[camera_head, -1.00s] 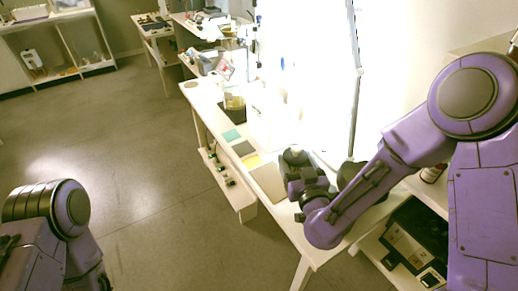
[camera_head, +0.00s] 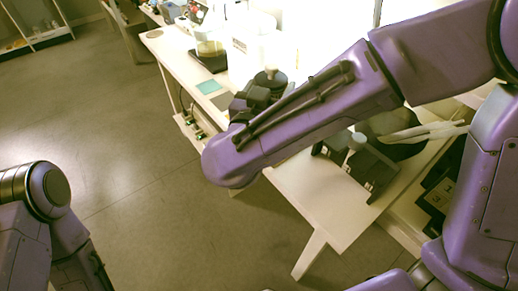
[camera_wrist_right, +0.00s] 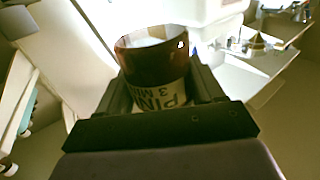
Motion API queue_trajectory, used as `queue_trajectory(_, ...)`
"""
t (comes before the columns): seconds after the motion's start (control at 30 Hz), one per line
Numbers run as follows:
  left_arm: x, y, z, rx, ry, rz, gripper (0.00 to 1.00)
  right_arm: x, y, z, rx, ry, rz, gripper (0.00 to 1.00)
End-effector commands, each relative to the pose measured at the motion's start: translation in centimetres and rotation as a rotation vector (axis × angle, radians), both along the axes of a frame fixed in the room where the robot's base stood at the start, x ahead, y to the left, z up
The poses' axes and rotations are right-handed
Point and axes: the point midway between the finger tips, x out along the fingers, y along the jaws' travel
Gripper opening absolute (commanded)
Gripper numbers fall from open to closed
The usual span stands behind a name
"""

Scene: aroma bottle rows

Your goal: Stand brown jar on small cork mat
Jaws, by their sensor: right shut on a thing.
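The brown jar (camera_wrist_right: 150,62) is between the two dark fingers of my right gripper (camera_wrist_right: 158,76), with its mouth towards the top of the right wrist view. Its pale label shows printed letters and is partly hidden by the gripper body. In the head view my right forearm hides the jar, and the dark wrist of that arm is over the table. A small round tan mat (camera_head: 153,33), which looks like the cork mat, lies at the far left corner of the white table, apart from my right gripper. My left gripper is out of view.
A teal square (camera_head: 208,88) and a grey square (camera_head: 222,102) lie flat on the white table (camera_head: 316,197). A glass vessel on a dark base (camera_head: 208,62) and white containers (camera_head: 262,42) stand behind them. A dark device (camera_head: 360,165) stands nearer, below my right forearm.

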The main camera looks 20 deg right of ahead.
Motion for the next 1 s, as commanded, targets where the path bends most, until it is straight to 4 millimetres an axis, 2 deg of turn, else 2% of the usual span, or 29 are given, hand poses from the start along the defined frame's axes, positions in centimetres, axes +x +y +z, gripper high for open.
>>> queue_trajectory(0.03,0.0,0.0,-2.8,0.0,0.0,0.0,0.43,-0.9,0.6,-2.1,-0.002,-0.008,-0.031,0.0)
queue_trajectory(0.2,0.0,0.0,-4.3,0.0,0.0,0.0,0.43,-3.0,1.3,-3.0,-0.001,-0.001,-0.102,0.0)
queue_trajectory(0.3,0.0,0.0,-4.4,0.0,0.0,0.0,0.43,-2.6,1.3,-3.2,0.001,0.002,-0.113,0.0)
queue_trajectory(0.47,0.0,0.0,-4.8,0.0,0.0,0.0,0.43,0.1,0.9,-4.5,0.002,0.003,-0.114,0.0)
queue_trajectory(0.73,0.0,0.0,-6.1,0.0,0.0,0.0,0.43,6.4,-0.2,-7.9,0.001,0.004,-0.114,0.0)
queue_trajectory(0.9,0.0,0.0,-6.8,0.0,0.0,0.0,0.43,9.0,-0.5,-11.1,0.001,0.002,-0.113,0.0)
queue_trajectory(1.0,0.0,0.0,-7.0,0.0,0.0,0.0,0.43,9.9,-0.7,-12.0,0.001,0.0,-0.111,0.0)
